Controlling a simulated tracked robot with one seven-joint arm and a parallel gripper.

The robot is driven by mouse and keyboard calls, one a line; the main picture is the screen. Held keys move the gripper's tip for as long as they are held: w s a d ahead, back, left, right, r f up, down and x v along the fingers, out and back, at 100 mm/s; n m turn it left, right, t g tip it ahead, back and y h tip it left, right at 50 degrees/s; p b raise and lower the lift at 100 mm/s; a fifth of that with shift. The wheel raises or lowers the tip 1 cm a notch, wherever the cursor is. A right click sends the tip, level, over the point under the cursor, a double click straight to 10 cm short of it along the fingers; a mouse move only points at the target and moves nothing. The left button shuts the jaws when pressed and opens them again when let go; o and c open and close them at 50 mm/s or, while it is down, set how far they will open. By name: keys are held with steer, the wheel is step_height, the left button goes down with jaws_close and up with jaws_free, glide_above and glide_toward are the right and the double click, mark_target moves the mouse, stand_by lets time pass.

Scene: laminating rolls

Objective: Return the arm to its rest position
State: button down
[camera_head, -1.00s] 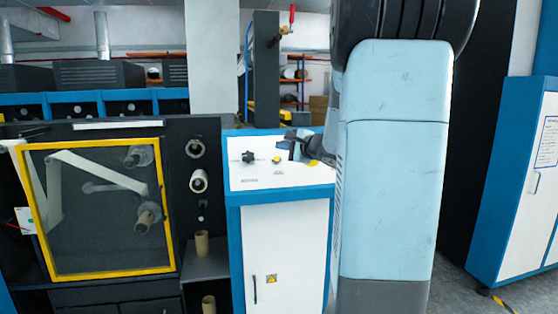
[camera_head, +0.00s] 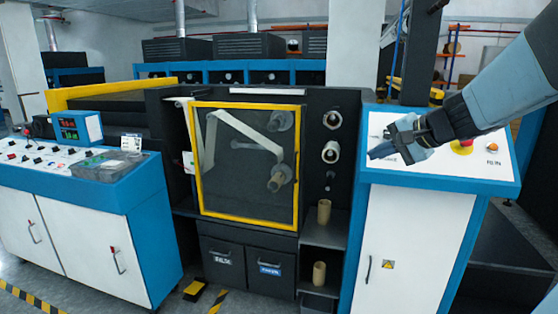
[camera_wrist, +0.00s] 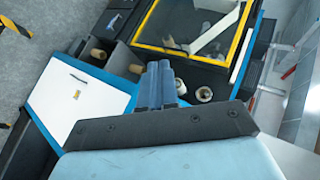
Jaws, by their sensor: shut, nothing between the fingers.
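My gripper (camera_head: 381,151) shows at the right in the head view, at the end of my light-blue arm. It is above the white top of the blue control cabinet (camera_head: 408,225) and holds nothing. Its blue fingers also show close together in the wrist view (camera_wrist: 158,75). A red knob (camera_head: 467,143) on a yellow base and an orange button (camera_head: 492,146) sit on the cabinet top. Part of the top is hidden behind my arm and gripper.
A laminating machine with a yellow-framed window (camera_head: 197,165) stands left of the cabinet. Cardboard cores (camera_head: 324,211) (camera_head: 319,273) stand in the shelves beside it. A blue-and-white console (camera_head: 127,199) stands at the left. Open floor with striped tape (camera_head: 219,302) lies in front.

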steer(key=s+f+n+g+h, duration=0.1)
steer(key=s+f+n+h, duration=0.1)
steer(key=s, duration=0.7)
steer(key=s+f+n+g+h, duration=0.2)
steer(key=s+n+h, duration=0.3)
steer(key=s, duration=0.4)
steer(key=shift+s+f+n, duration=0.4)
steer(key=shift+f+n, duration=0.1)
steer(key=shift+n, duration=0.4)
steer(key=shift+d, duration=0.1)
